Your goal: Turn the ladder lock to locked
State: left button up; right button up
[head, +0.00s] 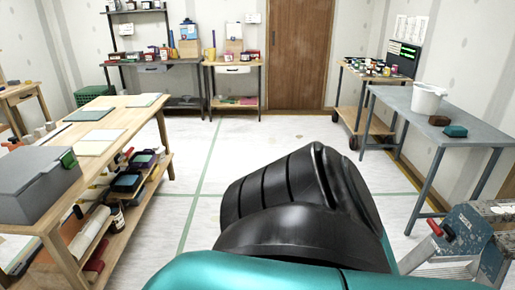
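A blue-grey folding step ladder (480,232) stands at the lower right, partly cut off by the picture's edge. A black and teal link of my own arm fills the lower middle, left of the ladder, and hides part of the floor there. Neither of my grippers shows.
A wooden workbench (130,115) with a grey box (38,185) stands at the left. A grey table (446,108) with a white bucket (428,98) stands at the right, behind the ladder. The white floor (265,150) in the middle is clear.

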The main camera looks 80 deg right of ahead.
aim_at(439, 232)
jog(key=z, duration=3.95)
jog(key=i+j+u, duration=0.25)
jog(key=i, duration=0.2)
jog(key=i+j+u, duration=0.3)
jog(key=i, duration=0.15)
jog(key=l, duration=0.1)
